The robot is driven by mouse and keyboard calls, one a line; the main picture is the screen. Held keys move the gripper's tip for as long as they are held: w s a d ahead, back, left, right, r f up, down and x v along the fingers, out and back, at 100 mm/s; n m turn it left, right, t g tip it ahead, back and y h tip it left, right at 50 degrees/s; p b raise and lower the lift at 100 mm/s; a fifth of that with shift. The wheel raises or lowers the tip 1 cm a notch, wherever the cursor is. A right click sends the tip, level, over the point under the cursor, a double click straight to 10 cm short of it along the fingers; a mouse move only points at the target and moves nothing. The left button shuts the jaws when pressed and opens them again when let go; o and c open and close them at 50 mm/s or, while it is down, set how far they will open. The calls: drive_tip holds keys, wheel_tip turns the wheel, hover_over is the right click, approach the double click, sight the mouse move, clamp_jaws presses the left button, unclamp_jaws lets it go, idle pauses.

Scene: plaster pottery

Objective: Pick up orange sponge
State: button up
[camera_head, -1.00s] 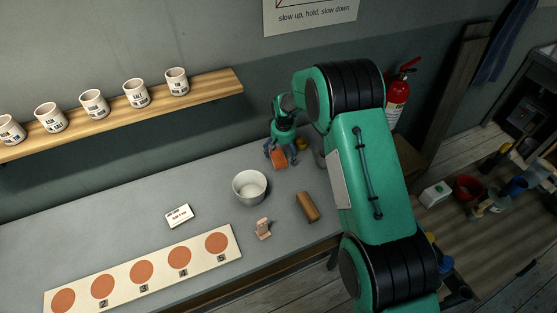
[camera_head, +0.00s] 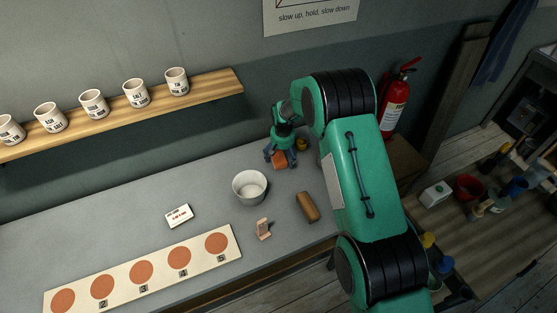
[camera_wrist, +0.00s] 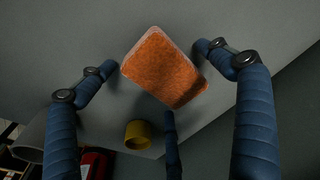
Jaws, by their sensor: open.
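The orange sponge (camera_wrist: 163,68) lies in the middle of the wrist view, turned at a slant on the grey table. In the head view the sponge (camera_head: 280,162) shows only in part, under and in front of my gripper (camera_head: 279,150). My gripper is open. In the wrist view its blue fingers (camera_wrist: 163,85) stand on both sides of the sponge, with one more finger below it. I see gaps beside the sponge, and I cannot tell whether any finger touches it.
A yellow object (camera_wrist: 138,134) stands close to the sponge. A white bowl (camera_head: 250,187), a brown block (camera_head: 307,207), a small pinkish item (camera_head: 263,229) and a card (camera_head: 180,215) are on the table. A numbered board (camera_head: 150,273) lies at the front. A shelf with cups (camera_head: 215,84) is on the wall.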

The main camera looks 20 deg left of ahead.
sight(281, 156)
drive_tip(key=c, duration=1)
drive_tip(key=shift+r, duration=5)
drive_tip(key=shift+c, duration=0.2)
